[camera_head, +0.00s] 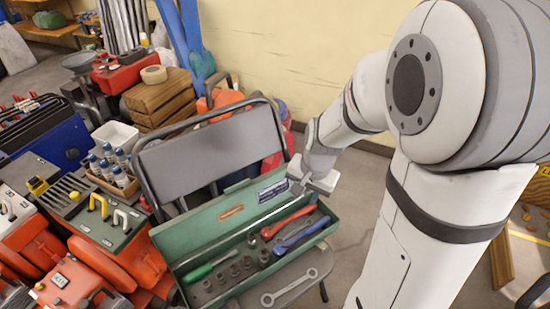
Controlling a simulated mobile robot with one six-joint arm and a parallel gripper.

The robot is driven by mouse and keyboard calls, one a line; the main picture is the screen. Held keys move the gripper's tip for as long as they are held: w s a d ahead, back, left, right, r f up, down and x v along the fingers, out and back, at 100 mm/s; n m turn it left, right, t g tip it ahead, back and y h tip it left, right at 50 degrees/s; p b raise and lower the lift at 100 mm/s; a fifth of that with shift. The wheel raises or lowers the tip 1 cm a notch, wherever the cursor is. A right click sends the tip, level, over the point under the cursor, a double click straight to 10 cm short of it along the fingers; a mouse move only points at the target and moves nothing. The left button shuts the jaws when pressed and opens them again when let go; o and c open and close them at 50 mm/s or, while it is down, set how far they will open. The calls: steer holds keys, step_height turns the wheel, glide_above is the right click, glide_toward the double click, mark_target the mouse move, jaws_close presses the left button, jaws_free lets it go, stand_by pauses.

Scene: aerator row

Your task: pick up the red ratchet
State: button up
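The red ratchet (291,221) lies in the right part of an open green toolbox (195,232). Its red handle points up and right, and its metal head is at the lower left. My gripper (297,187) is above the back right of the toolbox, near the raised lid and apart from the ratchet. It is small and seen from the side, so I cannot tell whether its fingers are open or shut. No tool shows in it.
A blue-handled tool (299,237) lies close beside the ratchet. Several sockets and a green screwdriver (211,264) fill the left part. A wrench (290,288) lies in front on the folding chair (210,150) that bears the toolbox. Red machines (105,262) crowd the left.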

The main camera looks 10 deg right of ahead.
mark_target(296, 214)
steer(key=w+f+m+b, duration=0.1)
steer(key=w+f+m, duration=0.1)
steer(key=f, duration=0.2)
steer(key=w+f+m, duration=0.2)
steer(key=f, duration=0.3)
steer(key=w+f+m+b, duration=0.1)
steer(key=w+f, duration=0.1)
steer(key=f, duration=0.3)
steer(key=shift+w+d+f+m+b, duration=0.15)
steer(key=shift+w+d+m+b, duration=0.15)
steer(key=shift+w+d+m, duration=0.1)
steer(key=f+b, duration=0.2)
steer(key=f, duration=0.1)
steer(key=f+b, duration=0.1)
steer(key=f, duration=0.1)
steer(key=shift+w+a+f, duration=0.1)
steer(key=shift+w+a, duration=0.25)
steer(key=shift+a, duration=0.05)
jaws_close()
